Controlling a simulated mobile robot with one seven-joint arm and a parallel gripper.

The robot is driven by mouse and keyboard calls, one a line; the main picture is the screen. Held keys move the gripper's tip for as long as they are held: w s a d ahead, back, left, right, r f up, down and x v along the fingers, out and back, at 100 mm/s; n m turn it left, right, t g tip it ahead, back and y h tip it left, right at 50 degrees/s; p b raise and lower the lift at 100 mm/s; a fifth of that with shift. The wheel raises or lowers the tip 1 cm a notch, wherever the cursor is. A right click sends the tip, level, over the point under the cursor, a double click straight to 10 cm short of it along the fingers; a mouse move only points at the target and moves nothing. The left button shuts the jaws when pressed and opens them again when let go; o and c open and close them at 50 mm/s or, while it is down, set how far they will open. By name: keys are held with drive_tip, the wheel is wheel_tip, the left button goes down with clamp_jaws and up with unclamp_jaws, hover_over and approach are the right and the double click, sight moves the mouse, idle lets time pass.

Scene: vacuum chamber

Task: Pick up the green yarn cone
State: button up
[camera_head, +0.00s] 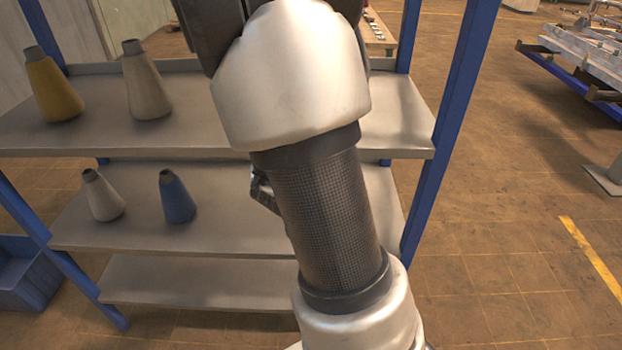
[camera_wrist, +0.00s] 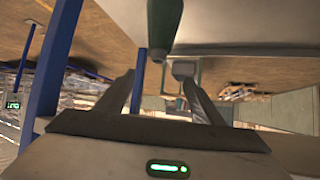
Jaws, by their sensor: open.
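The green yarn cone (camera_wrist: 164,24) shows at the top of the wrist view, dark green, with its narrow end pointing down in that picture. Its wide end is cut off by the frame edge. My gripper (camera_wrist: 158,80) is open, with one finger on each side of the picture's middle. The cone's narrow end lies just above the gap between the fingertips, and nothing is held. How far it is from the fingers in depth I cannot tell. In the head view my arm covers the middle of the rack, and the green cone is not visible.
The rack's upper shelf (camera_head: 185,139) bears a yellow cone (camera_head: 54,90) and a beige cone (camera_head: 146,85). The shelf below bears a pale cone (camera_head: 102,198) and a blue cone (camera_head: 177,200). A blue post (camera_head: 447,130) stands right of my arm.

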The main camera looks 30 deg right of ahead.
drive_tip(key=b+x, duration=0.5)
drive_tip(key=x, duration=1.2)
drive_tip(key=shift+d+b, duration=0.2)
drive_tip(key=shift+b, duration=0.2)
drive_tip(key=shift+s+r, duration=0.1)
drive_tip(key=shift+s, duration=0.05)
clamp_jaws()
